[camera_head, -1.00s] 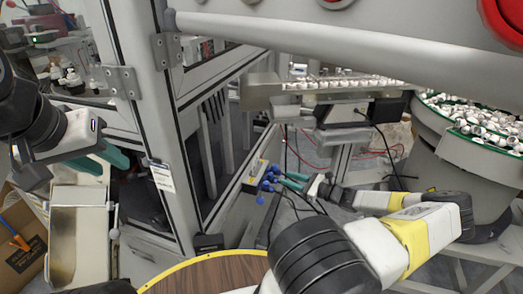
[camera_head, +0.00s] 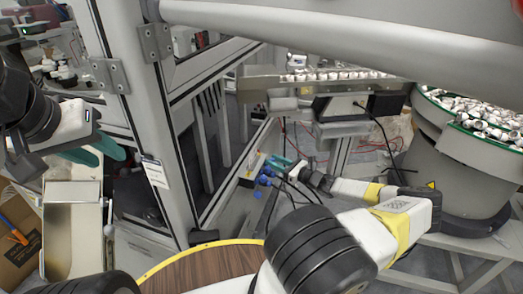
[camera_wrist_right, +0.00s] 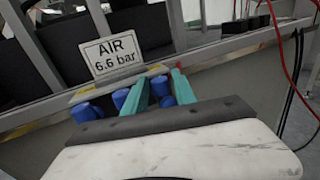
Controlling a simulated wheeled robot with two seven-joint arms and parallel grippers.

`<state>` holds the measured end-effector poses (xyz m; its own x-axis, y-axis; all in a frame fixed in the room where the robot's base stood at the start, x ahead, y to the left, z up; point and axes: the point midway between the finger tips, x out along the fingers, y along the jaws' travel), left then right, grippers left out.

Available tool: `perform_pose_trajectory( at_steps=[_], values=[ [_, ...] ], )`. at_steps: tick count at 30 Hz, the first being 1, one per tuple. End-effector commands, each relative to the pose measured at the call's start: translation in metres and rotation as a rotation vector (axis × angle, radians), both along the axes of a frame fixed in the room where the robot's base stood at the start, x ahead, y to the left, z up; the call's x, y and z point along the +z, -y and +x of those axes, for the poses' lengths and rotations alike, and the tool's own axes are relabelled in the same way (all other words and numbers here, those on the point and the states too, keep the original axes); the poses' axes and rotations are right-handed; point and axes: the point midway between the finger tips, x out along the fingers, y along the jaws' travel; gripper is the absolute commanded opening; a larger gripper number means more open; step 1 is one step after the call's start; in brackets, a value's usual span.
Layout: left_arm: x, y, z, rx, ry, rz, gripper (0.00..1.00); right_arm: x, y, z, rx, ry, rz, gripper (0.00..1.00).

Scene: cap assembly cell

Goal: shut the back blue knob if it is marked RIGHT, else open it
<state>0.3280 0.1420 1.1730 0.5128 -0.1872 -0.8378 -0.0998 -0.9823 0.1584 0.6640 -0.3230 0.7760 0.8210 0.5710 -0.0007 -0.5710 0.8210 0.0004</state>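Several blue knobs sit on a valve panel at the machine's lower edge, small in the head view (camera_head: 265,180). In the right wrist view there is a left knob (camera_wrist_right: 84,112), a second knob (camera_wrist_right: 120,98), and two more blue parts, upper (camera_wrist_right: 159,85) and lower (camera_wrist_right: 168,101). My right gripper (camera_wrist_right: 158,84) is open, its teal fingers either side of the last two; contact cannot be told. It also shows in the head view (camera_head: 287,165). No RIGHT marking is readable. My left gripper (camera_head: 98,151) is open and empty at the left, away from the panel.
An "AIR 6.6 bar" sign (camera_wrist_right: 114,59) stands above the knobs. A red cable (camera_wrist_right: 297,75) hangs at the right. A bowl feeder (camera_head: 470,150) with caps stands right of my right arm. A grey machine post (camera_head: 150,130) separates my arms. A round wooden table (camera_head: 200,266) lies below.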

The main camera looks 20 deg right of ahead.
Motion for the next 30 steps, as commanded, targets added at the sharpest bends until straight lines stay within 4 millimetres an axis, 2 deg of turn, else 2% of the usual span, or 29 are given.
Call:
perform_pose_trajectory(
  at_steps=[4,9,20,30],
  values=[
    [0.0000,0.0000,0.0000,0.000,0.000,0.000,0.36,0.0001,0.0001,-0.0001,0.000,0.000,0.000,0.33],
    [0.0000,0.0000,0.0000,0.000,0.000,0.000,0.36,0.0002,0.0001,-0.0001,0.000,0.000,0.000,0.00],
    [0.0000,0.0000,0.0000,0.000,0.000,0.000,0.36,0.0003,0.0005,0.0010,0.043,0.001,-0.004,0.00],
    [0.0000,0.0000,0.0000,0.000,0.000,0.000,0.36,0.0006,0.0028,0.0042,0.255,0.001,-0.006,0.00]
  ],
)
